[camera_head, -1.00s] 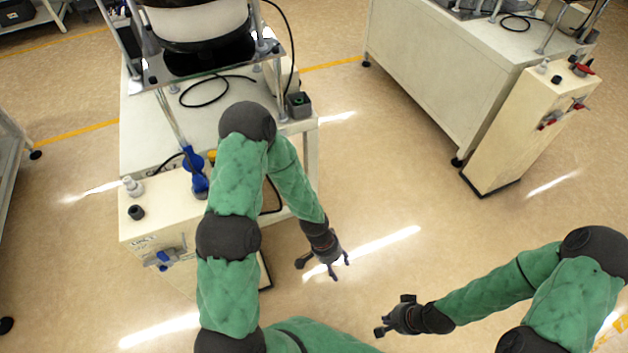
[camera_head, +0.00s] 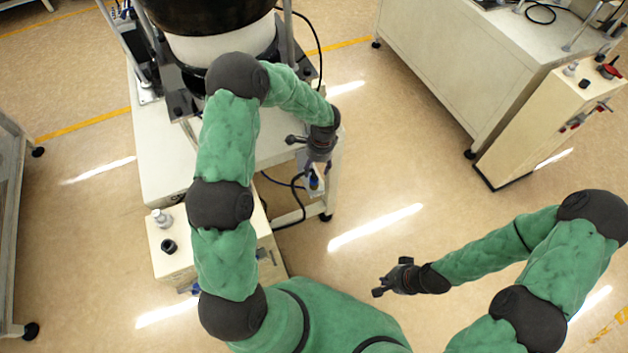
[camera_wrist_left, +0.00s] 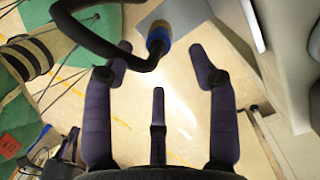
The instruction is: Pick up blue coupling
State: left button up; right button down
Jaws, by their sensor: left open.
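In the left wrist view, a coupling (camera_wrist_left: 159,36) with a brass-coloured end and a blue ring sits on the end of a curved black hose (camera_wrist_left: 100,42). My left gripper (camera_wrist_left: 158,62) is open; its dark fingers spread around the space just below the coupling, and I see no finger closed on it. In the head view my left gripper (camera_head: 314,160) is beside the right edge of the near machine table, with a small blue spot (camera_head: 316,184) by its fingers. My right gripper (camera_head: 385,282) hangs over bare floor, apart from everything; its finger opening is unclear.
The bowl feeder (camera_head: 215,45) stands on the white table (camera_head: 155,150), partly behind my left arm. A cream control box (camera_head: 172,255) stands in front of it. Another machine table (camera_head: 450,75) is at the upper right. The floor between the tables is clear.

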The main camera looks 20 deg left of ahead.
aim_at(314, 176)
pick_arm(q)
jog(key=shift+s+a+f+b, duration=0.15)
jog(key=shift+f+b, duration=0.4)
jog(key=shift+f, duration=1.05)
jog(key=shift+s+f+b, duration=0.2)
jog(key=shift+f+b, duration=0.35)
jog(key=shift+f, duration=1)
jog(key=shift+r, duration=0.1)
jog(key=shift+c, duration=0.3)
grip_shut()
